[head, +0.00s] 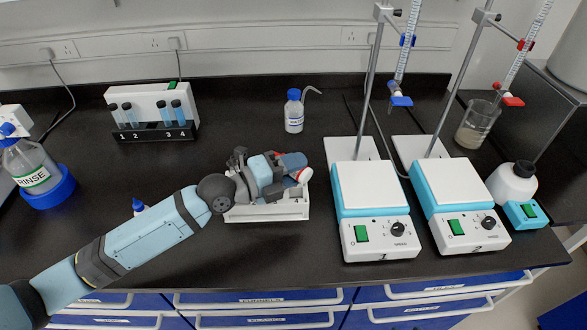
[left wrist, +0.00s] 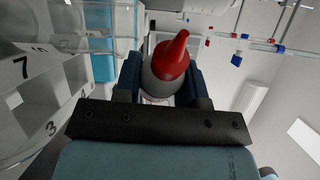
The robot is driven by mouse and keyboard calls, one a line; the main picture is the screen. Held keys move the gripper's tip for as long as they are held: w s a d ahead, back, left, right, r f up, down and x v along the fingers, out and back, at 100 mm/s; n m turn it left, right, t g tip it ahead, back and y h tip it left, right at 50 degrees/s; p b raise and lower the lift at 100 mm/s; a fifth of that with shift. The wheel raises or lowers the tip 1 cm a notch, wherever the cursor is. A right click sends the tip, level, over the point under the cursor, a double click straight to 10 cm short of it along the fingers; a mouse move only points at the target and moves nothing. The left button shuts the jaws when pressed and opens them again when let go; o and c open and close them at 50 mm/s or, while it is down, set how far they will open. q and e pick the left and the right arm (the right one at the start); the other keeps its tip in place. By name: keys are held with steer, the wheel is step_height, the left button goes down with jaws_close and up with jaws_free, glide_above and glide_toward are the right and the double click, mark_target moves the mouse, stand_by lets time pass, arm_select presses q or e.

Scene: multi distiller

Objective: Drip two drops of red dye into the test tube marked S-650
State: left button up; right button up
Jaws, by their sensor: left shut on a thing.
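My left gripper (head: 292,168) is shut on a small bottle with a red tip. In the left wrist view the bottle's red tip (left wrist: 172,55) and pale body (left wrist: 160,85) sit between the two dark fingers. In the head view its red-and-white end (head: 303,175) shows at the gripper's far side, and the bottle looks tilted. The gripper is over a white numbered rack (head: 270,213), which it partly hides. Several test tubes with blue liquid (head: 178,111) stand in a white and black rack (head: 150,131) at the back left. No S-650 mark is legible. My right gripper is not in view.
Two stirrer hotplates (head: 372,190) (head: 452,188) with stands are on the right. A blue-capped wash bottle (head: 294,115) stands behind the gripper. A RINSE bottle (head: 32,168) is at the far left. Bare bench (head: 240,110) lies between the tube rack and wash bottle.

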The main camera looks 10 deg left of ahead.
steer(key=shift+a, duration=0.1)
arm_select(q)
steer(key=shift+f+n+h+b, duration=0.1)
steer(key=shift+n+h+b, duration=0.3)
steer(key=shift+n+b, duration=0.55)
steer(key=shift+s+d+n+b, duration=0.1)
steer(key=shift+n+b, duration=0.15)
steer(key=shift+b, duration=0.1)
steer(key=shift+t, duration=0.3)
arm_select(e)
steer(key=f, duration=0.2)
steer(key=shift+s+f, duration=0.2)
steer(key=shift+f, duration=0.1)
